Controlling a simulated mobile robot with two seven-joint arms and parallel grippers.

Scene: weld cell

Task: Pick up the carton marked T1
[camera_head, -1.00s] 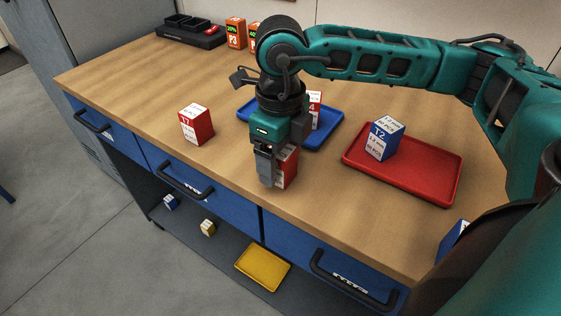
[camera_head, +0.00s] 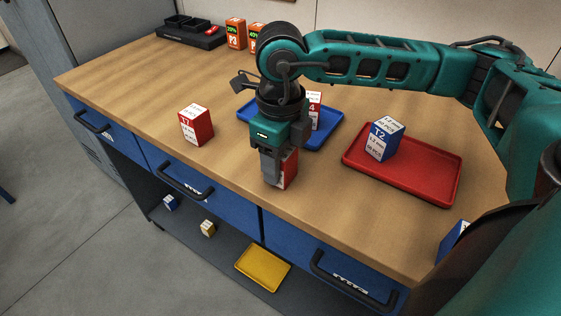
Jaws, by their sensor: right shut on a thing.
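My right gripper (camera_head: 277,174) points down near the front edge of the workbench and is shut on a red and white carton (camera_head: 291,172). The fingers cover much of this carton, and I cannot read its mark. Its base appears to be at the bench top; I cannot tell whether it touches. No mark T1 is readable on any carton in view. My left gripper is not in view.
A red and white carton T7 (camera_head: 196,125) stands left of the gripper. Behind it, a blue tray (camera_head: 328,137) holds a partly hidden carton (camera_head: 315,108). A red tray (camera_head: 424,179) holds blue carton T2 (camera_head: 384,141).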

